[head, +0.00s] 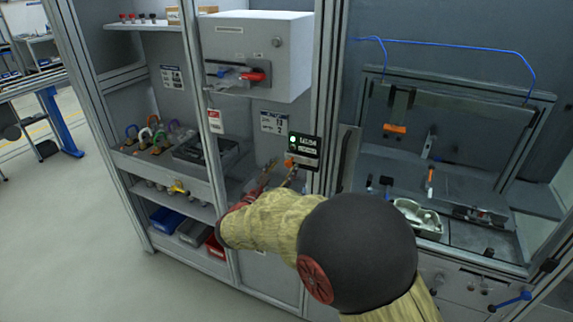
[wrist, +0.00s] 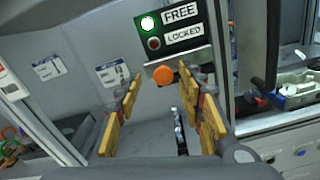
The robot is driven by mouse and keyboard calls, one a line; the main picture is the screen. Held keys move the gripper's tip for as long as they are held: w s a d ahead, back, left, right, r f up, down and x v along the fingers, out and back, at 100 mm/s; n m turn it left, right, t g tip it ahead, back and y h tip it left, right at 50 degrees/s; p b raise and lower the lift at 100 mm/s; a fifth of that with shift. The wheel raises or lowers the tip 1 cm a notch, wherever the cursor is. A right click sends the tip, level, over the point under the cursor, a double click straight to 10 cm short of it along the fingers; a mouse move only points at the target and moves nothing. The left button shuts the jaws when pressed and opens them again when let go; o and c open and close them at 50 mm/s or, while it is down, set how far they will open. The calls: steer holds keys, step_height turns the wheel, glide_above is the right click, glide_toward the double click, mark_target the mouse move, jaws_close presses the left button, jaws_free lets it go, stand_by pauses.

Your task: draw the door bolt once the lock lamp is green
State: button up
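The lock lamp panel (head: 306,151) is a black plate on the post beside the door. In the wrist view its FREE lamp (wrist: 148,24) glows bright white with a green surround, and the LOCKED lamp (wrist: 153,43) is dark red and unlit. Below it is an orange round knob (wrist: 163,75), which looks like the bolt's handle; it also shows in the head view (head: 289,162). My gripper (wrist: 165,88) is open, its yellow-padded fingers on either side of the knob in the picture. I cannot tell whether they reach around it. In the head view my gripper (head: 279,175) is at the panel's lower left.
A grey box with a red switch handle (head: 254,76) is above left. Shelves with coloured padlocks (head: 152,133) and bins (head: 194,232) stand left. Right of the post is a framed cell with a blue cable (head: 460,44) and a metal part (head: 417,216) inside.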

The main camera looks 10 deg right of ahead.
steer(key=v, duration=0.9)
